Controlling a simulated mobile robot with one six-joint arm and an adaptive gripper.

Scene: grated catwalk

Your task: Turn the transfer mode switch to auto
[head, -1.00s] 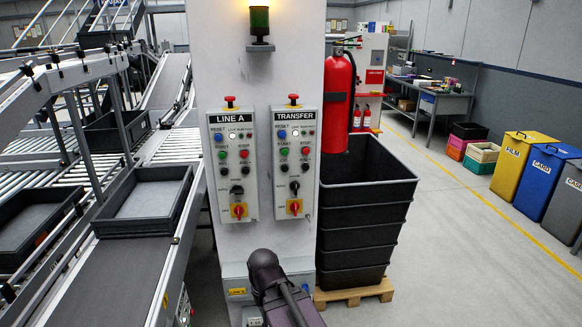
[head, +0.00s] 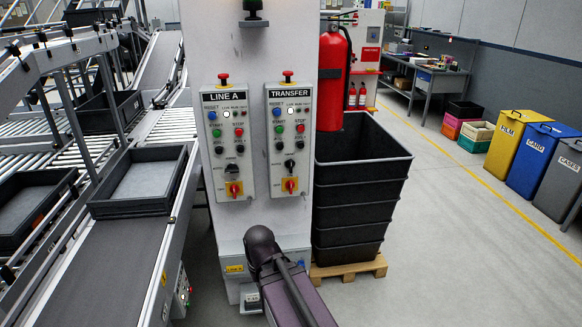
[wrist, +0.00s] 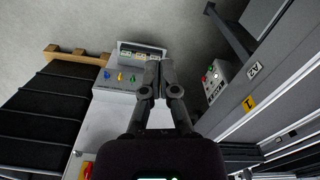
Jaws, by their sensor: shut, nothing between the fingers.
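The transfer panel (head: 292,145) is on the right of the white column's face in the head view, under a TRANSFER label. It has a blue reset button, green and red buttons, and a black selector switch (head: 290,164) low on it. A red-and-yellow rotary switch (head: 290,185) is below that. The selector's exact setting is too small to read. My gripper (wrist: 155,78) shows only in the wrist view, its fingers together and empty in front of the column's lower part. A red-and-yellow switch (wrist: 86,170) shows at the wrist view's lower left edge; the black selector is not clear there.
The similar LINE A panel (head: 228,145) is left of the transfer panel. Stacked black crates (head: 362,195) and a fire extinguisher (head: 331,80) are right of the column. A conveyor (head: 95,265) runs along the left. A small ledge with coloured items (wrist: 120,77) shows in the wrist view.

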